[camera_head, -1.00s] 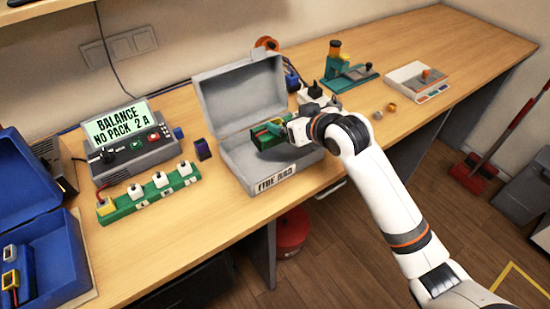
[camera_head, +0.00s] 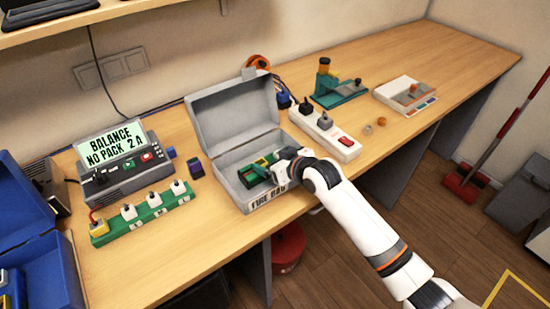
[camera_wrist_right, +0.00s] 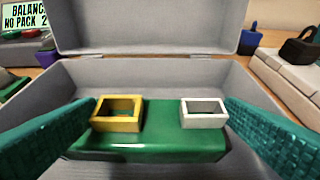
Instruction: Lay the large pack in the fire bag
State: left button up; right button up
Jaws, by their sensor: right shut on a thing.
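The fire bag is an open grey box (camera_head: 232,182) on the table, its lid raised at the back and its front labelled "FIRE BAG". The large pack is a green block (camera_wrist_right: 150,141) with a yellow and a white socket on top; in the head view the pack (camera_head: 252,176) is inside the box walls. My right gripper (camera_head: 268,168) is shut on the pack, with a teal finger on either side in the right wrist view (camera_wrist_right: 160,130). I cannot tell whether the pack touches the box floor. My left gripper is not in view.
A charger (camera_head: 118,158) reading "BALANCE NO PACK 2 A" and a green socket board (camera_head: 142,218) stand left of the box. A white power strip (camera_head: 325,134) is close on its right. A blue case (camera_head: 50,265) is at far left.

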dwell(0.3)
jog(key=o, duration=1.2)
jog(key=shift+f, duration=0.1)
jog(key=shift+r, duration=0.2)
jog(key=v, duration=1.2)
jog(key=shift+b, duration=0.35)
jog(key=shift+s+f, duration=0.1)
jog(key=shift+f, duration=0.05)
